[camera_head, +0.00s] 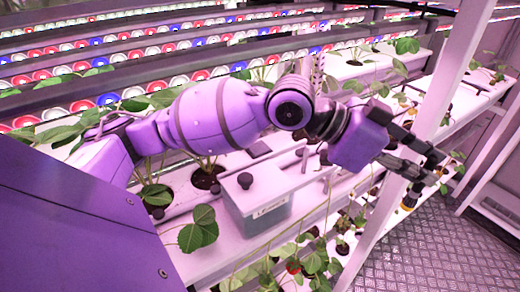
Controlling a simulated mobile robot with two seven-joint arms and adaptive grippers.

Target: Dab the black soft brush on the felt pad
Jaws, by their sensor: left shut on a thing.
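My left gripper (428,165) reaches across the rack from the left, with its fingers pointing right. It is shut on a small dark object with a yellowish band (409,200) that hangs below the fingertips, beside the white post. This looks like the black soft brush, but it is small and partly hidden by the fingers, so its bristles are not clear. I cannot make out the felt pad. My right gripper is not in view.
A grey lidded box (257,205) with a black knob stands on the white shelf below my arm. Strawberry plants (198,230) grow around it. A white post (432,115) rises close to the gripper. The metal walkway (430,250) at lower right is clear.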

